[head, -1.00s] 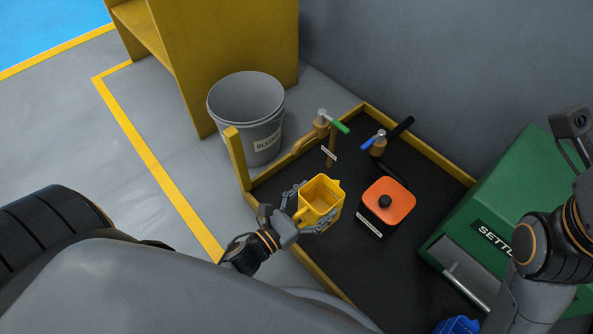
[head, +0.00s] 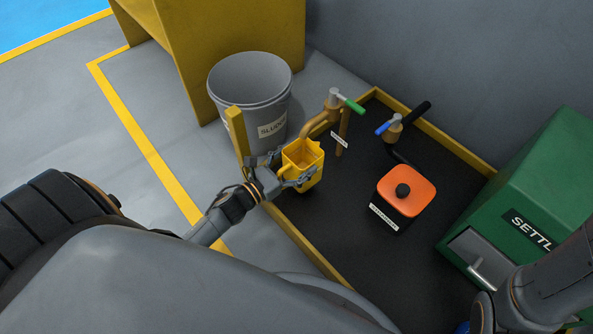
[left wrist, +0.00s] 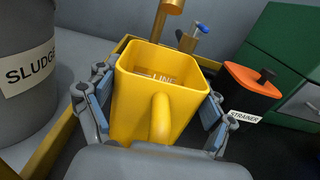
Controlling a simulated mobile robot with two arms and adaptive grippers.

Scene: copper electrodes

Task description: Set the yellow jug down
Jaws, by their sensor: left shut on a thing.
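The yellow jug (head: 308,171) is upright in my left gripper (head: 283,172), over the near left part of the black tray (head: 345,250). In the left wrist view the jug (left wrist: 150,105) sits between the two fingers, its handle toward my wrist and its open top showing the word LINE inside. The fingers press on its sides. Whether its base touches the tray is hidden. My right gripper is not visible; only part of my right arm shows at the lower right of the head view.
A brass tap with a green handle (head: 352,104) stands just behind the jug, another with a blue handle (head: 384,127) further right. The orange-lidded strainer box (head: 405,190) is right of the jug. The grey sludge bucket (head: 250,95) stands behind left, the green settling box (head: 530,190) right.

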